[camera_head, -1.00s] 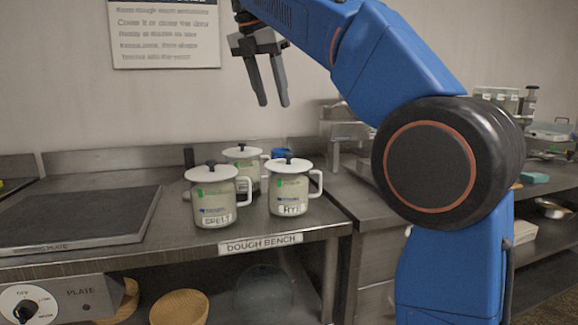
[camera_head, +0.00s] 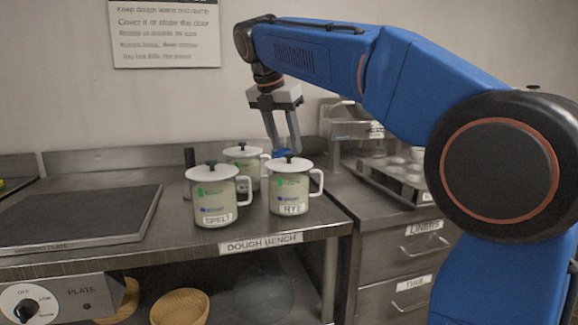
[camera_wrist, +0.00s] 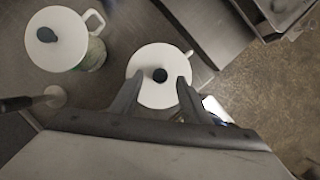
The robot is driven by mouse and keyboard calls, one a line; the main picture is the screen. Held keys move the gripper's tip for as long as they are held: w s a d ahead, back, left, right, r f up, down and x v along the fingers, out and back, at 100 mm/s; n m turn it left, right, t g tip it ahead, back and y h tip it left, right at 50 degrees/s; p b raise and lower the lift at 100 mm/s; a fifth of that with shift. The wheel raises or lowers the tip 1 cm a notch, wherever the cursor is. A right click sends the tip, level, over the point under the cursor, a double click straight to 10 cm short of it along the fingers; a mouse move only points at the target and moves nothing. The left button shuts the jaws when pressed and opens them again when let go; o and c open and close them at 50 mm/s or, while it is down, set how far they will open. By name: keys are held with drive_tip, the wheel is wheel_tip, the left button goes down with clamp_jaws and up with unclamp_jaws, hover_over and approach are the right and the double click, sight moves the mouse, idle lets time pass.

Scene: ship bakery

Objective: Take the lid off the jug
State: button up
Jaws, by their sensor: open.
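Three white-lidded jugs with black knobs stand on the dough bench: the SPELT jug (camera_head: 213,203) at left, the RYE jug (camera_head: 289,193) at right, and another jug (camera_head: 246,167) behind them. My gripper (camera_head: 284,152) is open and empty, pointing down over the RYE jug's lid (camera_head: 303,165). In the wrist view, what looks like the RYE lid (camera_wrist: 150,92) lies between and beyond my two fingers (camera_wrist: 157,86), with its knob (camera_wrist: 160,75) in the gap. The rear jug's lid (camera_wrist: 62,55) shows at upper left. The exact height of the fingertips over the lid is unclear.
A dark hot plate (camera_head: 75,218) lies left of the jugs. A thin dark post (camera_head: 189,160) stands behind the SPELT jug. A drawer unit (camera_head: 392,255) with a tray on top stands to the right.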

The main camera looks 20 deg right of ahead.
sight(289, 160)
drive_tip(key=shift+x, duration=1.2)
clamp_jaws()
